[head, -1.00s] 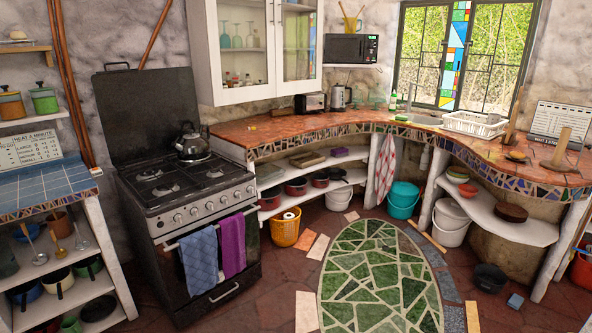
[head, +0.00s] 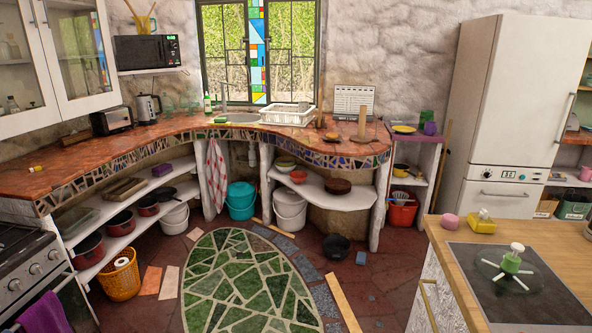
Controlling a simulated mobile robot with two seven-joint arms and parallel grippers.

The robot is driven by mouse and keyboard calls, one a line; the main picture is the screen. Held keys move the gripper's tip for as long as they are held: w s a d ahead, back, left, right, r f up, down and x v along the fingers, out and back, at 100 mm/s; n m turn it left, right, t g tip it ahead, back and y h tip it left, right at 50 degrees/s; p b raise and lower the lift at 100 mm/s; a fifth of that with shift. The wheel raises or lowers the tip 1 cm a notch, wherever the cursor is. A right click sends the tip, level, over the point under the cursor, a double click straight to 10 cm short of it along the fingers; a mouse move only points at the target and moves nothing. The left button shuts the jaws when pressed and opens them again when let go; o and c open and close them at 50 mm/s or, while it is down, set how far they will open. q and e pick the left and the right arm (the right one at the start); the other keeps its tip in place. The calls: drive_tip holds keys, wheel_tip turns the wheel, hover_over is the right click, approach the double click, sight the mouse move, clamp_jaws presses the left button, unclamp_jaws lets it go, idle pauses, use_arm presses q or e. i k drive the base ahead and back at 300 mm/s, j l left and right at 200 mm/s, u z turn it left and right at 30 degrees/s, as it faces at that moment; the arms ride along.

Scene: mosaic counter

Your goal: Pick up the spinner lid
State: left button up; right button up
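What looks like the spinner lid (head: 511,263) sits at the lower right, on a dark square panel (head: 545,305) set in a wood-topped counter. It has a green hub, a white knob on top and pale spokes spreading out below. A clear disc around the spokes cannot be made out for sure. Neither of my grippers is in view.
The wood-topped counter (head: 452,235) also carries a yellow item (head: 481,224) and a pink item (head: 450,221) near its far left corner. A white fridge (head: 515,100) stands behind. Red floor with a green mosaic (head: 245,285) lies open left of the counter.

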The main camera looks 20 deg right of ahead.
sight(518, 275)
drive_tip(key=i+z, duration=0.15)
drive_tip(key=z, duration=0.35)
drive_tip(key=i+j+z, duration=0.15)
drive_tip(key=z, duration=0.35)
drive_tip(key=i+j+z, duration=0.15)
drive_tip(key=z, duration=0.35)
drive_tip(key=i+j+z, duration=0.1)
drive_tip(key=j+z, duration=0.2)
drive_tip(key=z, duration=0.2)
drive_tip(key=j+z, duration=0.2)
drive_tip(key=z, duration=0.3)
drive_tip(key=i+j+z, duration=0.1)
drive_tip(key=j+z, duration=1.05)
drive_tip(key=j, duration=0.25)
drive_tip(key=k+j+z, duration=0.1)
drive_tip(key=j+z, duration=0.2)
drive_tip(key=j, duration=0.3)
